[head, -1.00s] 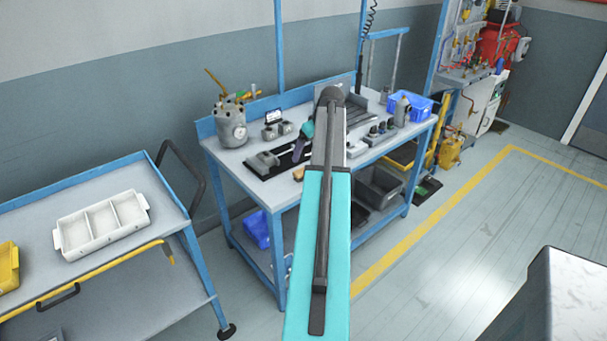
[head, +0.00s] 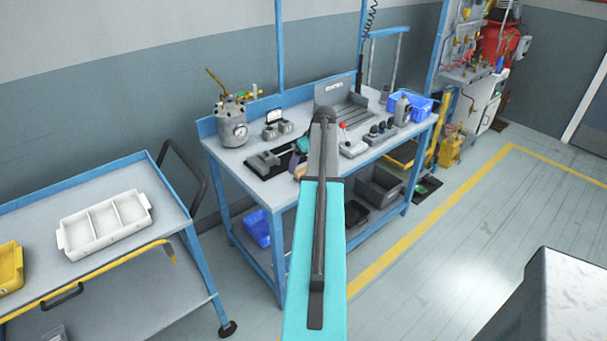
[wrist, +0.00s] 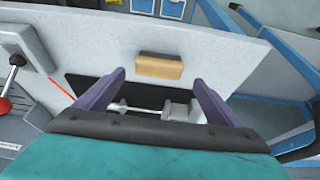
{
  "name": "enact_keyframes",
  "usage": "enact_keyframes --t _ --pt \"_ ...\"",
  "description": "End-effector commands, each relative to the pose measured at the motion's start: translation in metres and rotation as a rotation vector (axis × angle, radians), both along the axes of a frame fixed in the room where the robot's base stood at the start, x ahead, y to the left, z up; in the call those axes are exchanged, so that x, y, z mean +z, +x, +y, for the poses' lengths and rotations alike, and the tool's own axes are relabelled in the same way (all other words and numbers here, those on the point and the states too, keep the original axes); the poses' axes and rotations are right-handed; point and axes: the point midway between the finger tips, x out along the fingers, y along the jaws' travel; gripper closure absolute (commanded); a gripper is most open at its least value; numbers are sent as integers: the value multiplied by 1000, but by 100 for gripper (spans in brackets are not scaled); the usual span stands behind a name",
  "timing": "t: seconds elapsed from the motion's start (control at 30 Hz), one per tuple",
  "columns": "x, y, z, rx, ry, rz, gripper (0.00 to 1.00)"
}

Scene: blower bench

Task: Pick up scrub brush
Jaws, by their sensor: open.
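The scrub brush (wrist: 159,67) shows in the wrist view as a tan wooden block on the grey bench top, near the bench edge. Its bristles cannot be made out. My gripper (wrist: 159,78) is open and empty, its two purple fingers apart, with the brush just beyond and between the fingertips in the picture. In the head view the brush (head: 300,172) is a small tan patch at the bench's front edge, partly hidden by my arm. My gripper is also mostly hidden there, behind the arm.
A black mat (wrist: 90,88) with a grey metal fixture (wrist: 180,108) lies beside the brush. A red-knobbed lever unit (head: 350,142), pressure pot (head: 231,125) and blue bin (head: 408,105) stand on the bench. A cart with a white tray (head: 104,225) stands left.

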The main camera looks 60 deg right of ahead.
Motion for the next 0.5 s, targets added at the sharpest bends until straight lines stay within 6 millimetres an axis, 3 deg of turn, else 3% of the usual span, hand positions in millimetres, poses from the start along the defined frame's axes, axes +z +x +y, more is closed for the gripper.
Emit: enact_keyframes --t 0.27,0.5 --pt "-5 1 -2 -1 1 1 12" --pt "-23 6 -5 -1 2 0 12"
